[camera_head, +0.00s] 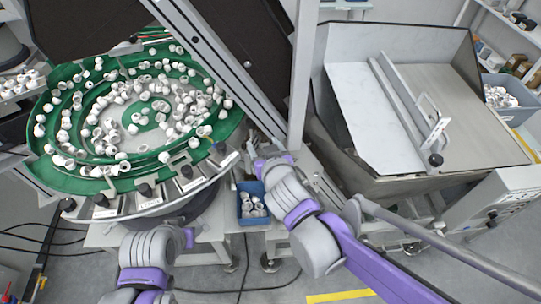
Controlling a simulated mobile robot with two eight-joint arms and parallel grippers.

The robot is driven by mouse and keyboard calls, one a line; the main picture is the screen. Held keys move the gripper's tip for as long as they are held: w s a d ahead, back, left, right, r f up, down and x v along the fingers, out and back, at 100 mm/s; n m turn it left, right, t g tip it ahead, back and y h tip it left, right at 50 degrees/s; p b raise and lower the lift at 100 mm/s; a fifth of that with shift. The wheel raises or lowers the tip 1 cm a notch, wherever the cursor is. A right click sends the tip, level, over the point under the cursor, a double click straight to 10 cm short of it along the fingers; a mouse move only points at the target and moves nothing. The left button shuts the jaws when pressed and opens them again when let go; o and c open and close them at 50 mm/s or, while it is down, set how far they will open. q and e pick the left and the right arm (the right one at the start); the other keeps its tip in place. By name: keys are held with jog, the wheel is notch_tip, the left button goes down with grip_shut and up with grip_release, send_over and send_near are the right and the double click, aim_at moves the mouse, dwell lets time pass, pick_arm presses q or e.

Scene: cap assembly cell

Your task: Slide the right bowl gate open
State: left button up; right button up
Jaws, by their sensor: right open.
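The green bowl feeder (50,170) at the left is full of white caps. Along its front rim is a row of small metal gates with black knobs. The rightmost gate (228,158) has its knob close to my right gripper. Its exact slide position is too small to tell. My right gripper (250,152) is open, just right of that gate and apart from it as far as I can see. Its fingers are small and partly hidden by the purple wrist. My left arm shows at the bottom, but its gripper is not visible.
A blue bin (243,213) with white caps sits below my right wrist. A slanted metal post (225,65) and an upright post (302,75) stand behind. A large steel hopper (350,110) with a handled plate is at the right. Cables lie on the floor.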

pick_arm(q)
jog(key=shift+w+a+r+p, duration=0.1)
jog(key=shift+w+r+p, duration=0.35)
jog(key=shift+r, duration=0.25)
jog(key=shift+w+a+r+p, duration=0.1)
jog(key=shift+w+r+p, duration=0.3)
jog(key=shift+r, duration=0.25)
pick_arm(e)
jog(key=a+v, duration=0.1)
jog(key=v, duration=0.5)
jog(key=shift+s+d, duration=0.35)
jog(key=shift+s, duration=0.2)
